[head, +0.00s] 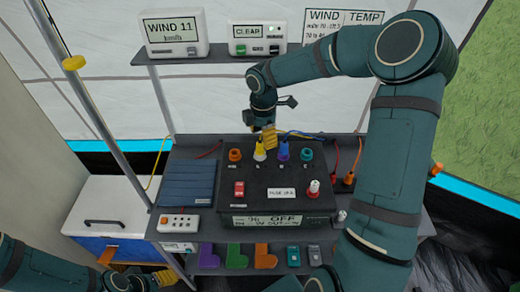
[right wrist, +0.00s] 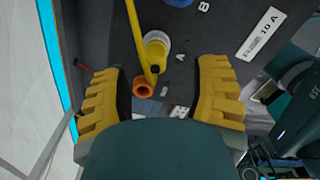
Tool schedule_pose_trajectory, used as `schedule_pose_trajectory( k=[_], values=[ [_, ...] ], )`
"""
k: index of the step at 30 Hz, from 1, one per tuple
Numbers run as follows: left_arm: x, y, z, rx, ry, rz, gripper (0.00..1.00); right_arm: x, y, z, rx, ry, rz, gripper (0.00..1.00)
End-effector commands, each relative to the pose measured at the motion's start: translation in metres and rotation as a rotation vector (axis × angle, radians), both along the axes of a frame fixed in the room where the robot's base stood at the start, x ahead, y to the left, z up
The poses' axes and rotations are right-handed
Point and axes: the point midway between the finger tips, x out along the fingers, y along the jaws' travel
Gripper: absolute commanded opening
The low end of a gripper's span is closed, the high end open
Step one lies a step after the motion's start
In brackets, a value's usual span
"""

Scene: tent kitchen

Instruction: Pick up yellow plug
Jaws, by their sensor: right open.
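The right gripper is open and empty. My left gripper (head: 137,267) is low at the left, away from the box, with its yellow fingers apart.
A shelf (head: 220,58) with displays stands behind, and a metal pole (head: 95,110) stands left.

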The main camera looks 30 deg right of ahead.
Motion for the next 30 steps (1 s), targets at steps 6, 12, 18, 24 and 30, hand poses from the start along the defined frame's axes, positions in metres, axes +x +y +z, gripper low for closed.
schedule_pose_trajectory(
  k=[6, 12, 18, 24, 30],
  values=[
    [-0.002, -0.001, -0.008, -0.001, 0.005, -0.004, 0.47, 0.005, 0.005, -0.026, 0.002, 0.003, 0.001, 0.60],
    [-0.004, -0.001, -0.014, -0.002, 0.009, -0.008, 0.47, 0.006, 0.005, -0.050, 0.001, 0.002, 0.000, 0.60],
    [-0.004, -0.001, -0.013, -0.002, 0.010, -0.008, 0.47, 0.006, 0.005, -0.050, 0.000, 0.000, 0.000, 0.60],
    [-0.004, -0.001, -0.013, -0.002, 0.010, -0.008, 0.47, 0.006, 0.006, -0.050, 0.000, 0.001, 0.000, 0.06],
    [-0.004, -0.001, -0.013, -0.002, 0.010, -0.008, 0.47, 0.006, 0.006, -0.050, 0.000, 0.001, 0.000, 0.00]
  ],
)
